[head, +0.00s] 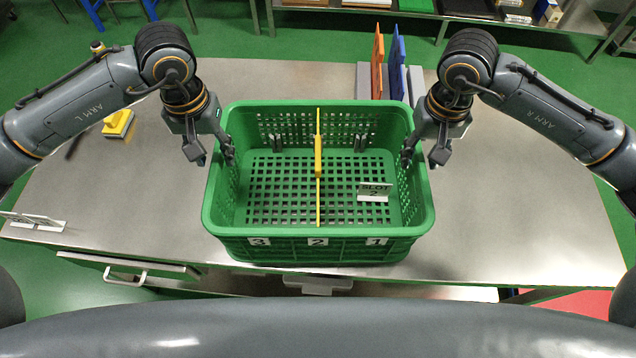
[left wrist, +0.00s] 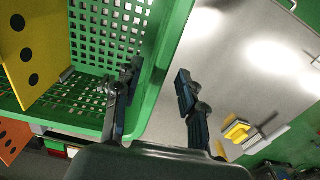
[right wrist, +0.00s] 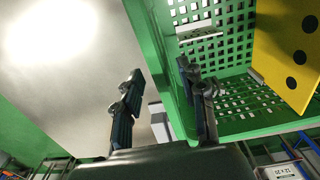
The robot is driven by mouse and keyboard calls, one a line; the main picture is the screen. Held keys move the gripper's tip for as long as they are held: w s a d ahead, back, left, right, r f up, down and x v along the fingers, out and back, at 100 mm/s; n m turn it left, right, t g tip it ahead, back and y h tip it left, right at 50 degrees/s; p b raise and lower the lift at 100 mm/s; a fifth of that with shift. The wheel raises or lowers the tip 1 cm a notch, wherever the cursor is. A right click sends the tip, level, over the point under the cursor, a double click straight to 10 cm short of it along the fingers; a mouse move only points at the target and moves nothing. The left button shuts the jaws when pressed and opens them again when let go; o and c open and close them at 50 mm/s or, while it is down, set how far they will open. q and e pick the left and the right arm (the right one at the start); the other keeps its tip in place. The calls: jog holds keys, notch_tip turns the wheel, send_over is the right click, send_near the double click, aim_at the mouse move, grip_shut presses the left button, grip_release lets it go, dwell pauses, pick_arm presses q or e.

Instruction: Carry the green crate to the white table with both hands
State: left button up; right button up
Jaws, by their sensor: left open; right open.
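The green crate (head: 318,251) stands upright on the steel table, with a yellow divider (head: 318,165) across its middle and a "SLOT 2" card (head: 373,192) inside. My left gripper (head: 212,154) is open at the crate's left wall, one finger inside the rim and one outside. The left wrist view shows the crate's rim (left wrist: 165,65) between its fingers (left wrist: 155,92). My right gripper (head: 424,158) is open at the right wall in the same way, and the right wrist view shows the rim (right wrist: 150,60) between its fingers (right wrist: 158,88). I cannot make out a white table.
The steel table (head: 520,210) has free room on both sides of the crate. Orange and blue panels (head: 397,62) stand behind it. A yellow block (head: 119,123) lies at the left. A drawer (head: 130,272) is under the front edge.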

aim_at(224, 176)
pick_arm(q)
notch_tip(224, 176, down, 6)
jog(key=shift+f, duration=0.2)
pick_arm(e)
notch_tip(224, 176, down, 6)
jog(key=shift+f, duration=0.2)
pick_arm(q)
grip_shut()
pick_arm(e)
grip_shut()
pick_arm(q)
jog(key=shift+r, duration=0.1)
